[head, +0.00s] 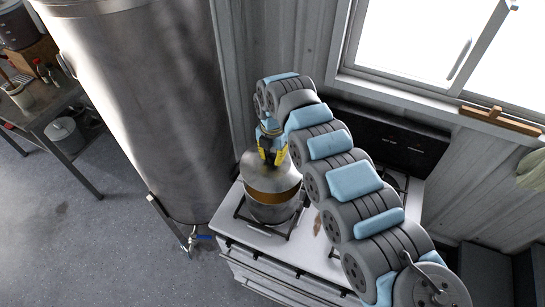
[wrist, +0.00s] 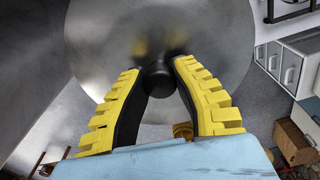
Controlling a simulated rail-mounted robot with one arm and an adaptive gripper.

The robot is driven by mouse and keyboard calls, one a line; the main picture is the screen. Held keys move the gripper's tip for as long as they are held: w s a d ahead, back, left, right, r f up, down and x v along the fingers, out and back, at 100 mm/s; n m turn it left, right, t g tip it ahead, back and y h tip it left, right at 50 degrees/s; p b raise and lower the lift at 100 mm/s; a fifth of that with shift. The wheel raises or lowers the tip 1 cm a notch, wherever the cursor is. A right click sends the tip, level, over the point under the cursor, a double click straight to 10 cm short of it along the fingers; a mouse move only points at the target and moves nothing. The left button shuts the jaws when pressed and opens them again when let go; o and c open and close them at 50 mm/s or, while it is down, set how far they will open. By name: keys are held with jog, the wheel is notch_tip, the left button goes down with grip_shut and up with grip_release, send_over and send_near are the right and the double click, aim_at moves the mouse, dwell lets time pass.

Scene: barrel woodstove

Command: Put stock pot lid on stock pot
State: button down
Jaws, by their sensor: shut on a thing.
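The stock pot (head: 273,209) is a metal pot standing on the left front burner of the white stove. The stock pot lid (head: 257,167) is a shiny metal disc above the pot, covering the back of its opening from this view. A brownish part of the pot's inside shows below the lid's near edge, so the lid looks raised or tilted. My gripper (head: 269,154) is shut on the lid's dark knob. In the wrist view the lid (wrist: 160,35) fills the upper middle, and the yellow fingers hold the knob (wrist: 157,79) between their tips.
The stove (head: 255,252) has free white top to the right of the pot, with a small brown thing on it. A large metal cylinder (head: 140,110) stands close on the left. The wall and window (head: 440,50) are behind. A side table (head: 60,115) is at far left.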

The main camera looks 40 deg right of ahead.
jog(key=shift+f+b, duration=1.15)
jog(key=shift+f, duration=1.95)
jog(key=shift+f+p, duration=0.35)
jog(key=shift+f, duration=0.4)
dwell(1.0)
jog(key=c, duration=0.5)
grip_release()
jog(key=shift+r, duration=0.1)
jog(key=shift+r+p, duration=2.4)
jog(key=shift+r, duration=1.05)
